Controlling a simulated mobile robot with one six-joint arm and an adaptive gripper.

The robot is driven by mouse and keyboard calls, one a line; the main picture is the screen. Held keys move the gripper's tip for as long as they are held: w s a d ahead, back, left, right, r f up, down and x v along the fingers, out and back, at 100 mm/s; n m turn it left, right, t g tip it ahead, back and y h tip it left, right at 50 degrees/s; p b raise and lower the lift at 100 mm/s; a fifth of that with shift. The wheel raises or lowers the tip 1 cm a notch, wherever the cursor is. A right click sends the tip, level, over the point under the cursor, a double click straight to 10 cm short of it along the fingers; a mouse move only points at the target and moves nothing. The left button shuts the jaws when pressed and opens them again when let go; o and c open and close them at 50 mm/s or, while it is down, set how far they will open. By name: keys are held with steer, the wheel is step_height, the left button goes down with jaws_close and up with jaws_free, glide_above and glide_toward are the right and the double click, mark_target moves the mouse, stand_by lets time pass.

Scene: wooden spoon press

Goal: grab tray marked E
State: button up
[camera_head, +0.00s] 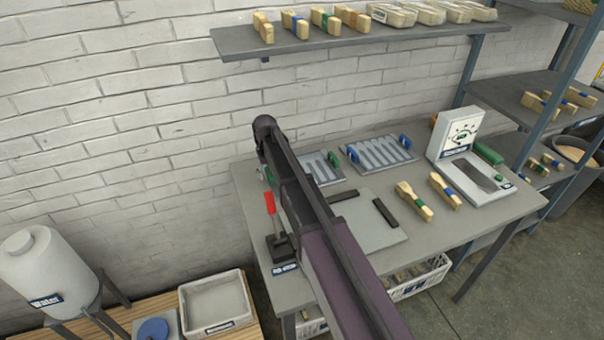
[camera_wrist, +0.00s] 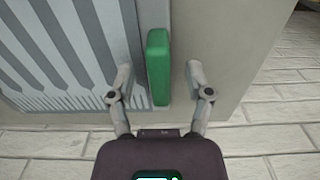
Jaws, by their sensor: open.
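A grey slotted tray with spoon-shaped cut-outs (camera_head: 322,170) lies on the table, partly hidden behind my arm; it also fills the left of the wrist view (camera_wrist: 60,50). It has a green handle at its right end (camera_head: 334,158) in the head view. A green handle (camera_wrist: 158,65) stands between the two fingers of my open gripper (camera_wrist: 159,73), with a gap on each side. A second slotted tray, with blue handles (camera_head: 378,153), lies to the right. I cannot read a letter E on either tray.
A grey plate with dark bars (camera_head: 368,220) and a red-handled device (camera_head: 271,204) sit near my arm. Wooden pieces (camera_head: 415,200) and a white-dialled press (camera_head: 457,135) stand to the right. The brick wall (camera_head: 130,110) is close behind the table.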

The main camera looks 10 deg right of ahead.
stand_by(0.4)
jaws_close()
steer(key=shift+r, duration=0.1)
step_height(320, 180, up, 10)
steer(key=p, duration=1)
stand_by(0.9)
